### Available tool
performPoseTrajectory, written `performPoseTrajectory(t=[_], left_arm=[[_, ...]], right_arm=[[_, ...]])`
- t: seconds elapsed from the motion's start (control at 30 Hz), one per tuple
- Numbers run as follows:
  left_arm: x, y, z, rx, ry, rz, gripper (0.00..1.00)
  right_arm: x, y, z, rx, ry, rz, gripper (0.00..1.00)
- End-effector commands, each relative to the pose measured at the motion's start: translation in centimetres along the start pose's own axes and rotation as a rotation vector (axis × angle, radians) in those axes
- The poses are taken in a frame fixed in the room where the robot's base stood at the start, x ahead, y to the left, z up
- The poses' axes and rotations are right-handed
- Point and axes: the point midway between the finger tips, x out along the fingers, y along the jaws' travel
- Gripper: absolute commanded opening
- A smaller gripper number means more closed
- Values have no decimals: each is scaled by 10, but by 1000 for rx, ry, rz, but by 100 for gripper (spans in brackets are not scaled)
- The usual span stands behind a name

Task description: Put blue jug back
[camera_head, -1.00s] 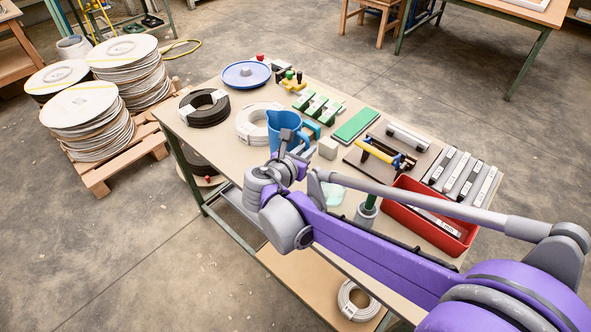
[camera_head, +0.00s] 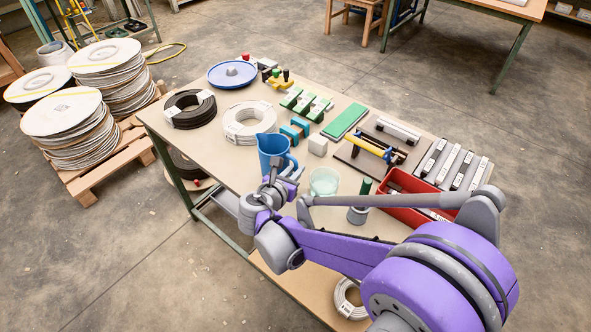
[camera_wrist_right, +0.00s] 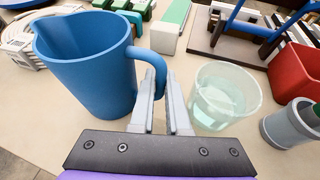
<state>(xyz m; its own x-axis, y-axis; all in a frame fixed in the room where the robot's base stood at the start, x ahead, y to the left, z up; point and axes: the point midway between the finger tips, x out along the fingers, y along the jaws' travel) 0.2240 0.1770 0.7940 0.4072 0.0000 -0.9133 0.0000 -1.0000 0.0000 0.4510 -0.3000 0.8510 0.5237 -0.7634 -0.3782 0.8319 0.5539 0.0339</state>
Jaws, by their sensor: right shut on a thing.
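The blue jug (camera_head: 272,150) is upright at the table's front left part. In the right wrist view the blue jug (camera_wrist_right: 85,62) fills the left side, its handle towards my gripper. My right gripper (camera_head: 284,172) is shut on the jug's handle; in the right wrist view its fingers (camera_wrist_right: 165,100) reach the handle from below. I cannot tell whether the jug's base touches the table. My left gripper is not in view.
A translucent cup (camera_wrist_right: 224,97) stands just right of my fingers. A grey pot (camera_wrist_right: 290,124) and a red bin (camera_head: 408,213) are further right. A white cable coil (camera_head: 249,122) lies behind the jug. A white block (camera_head: 318,145) is to its right.

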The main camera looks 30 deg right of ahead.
Motion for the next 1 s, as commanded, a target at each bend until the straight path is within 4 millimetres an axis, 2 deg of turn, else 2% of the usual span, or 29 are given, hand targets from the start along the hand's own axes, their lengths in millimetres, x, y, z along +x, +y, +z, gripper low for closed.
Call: performPoseTrajectory(t=[0.03, 0.07, 0.2, 0.57, 0.73, 1.0], left_arm=[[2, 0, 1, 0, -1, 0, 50], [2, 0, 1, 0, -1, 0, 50], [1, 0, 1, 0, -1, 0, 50], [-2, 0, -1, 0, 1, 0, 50], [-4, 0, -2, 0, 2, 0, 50], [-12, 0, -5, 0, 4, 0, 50]], right_arm=[[1, 0, -2, 0, 0, 0, 0], [1, 0, -2, 0, 0, 0, 17], [1, 0, -2, 0, 0, 0, 43], [-1, 0, 2, 0, 0, 0, 44], [-25, 1, 2, -1, 1, 5, 44], [-84, 2, 2, -1, 1, 7, 44]])
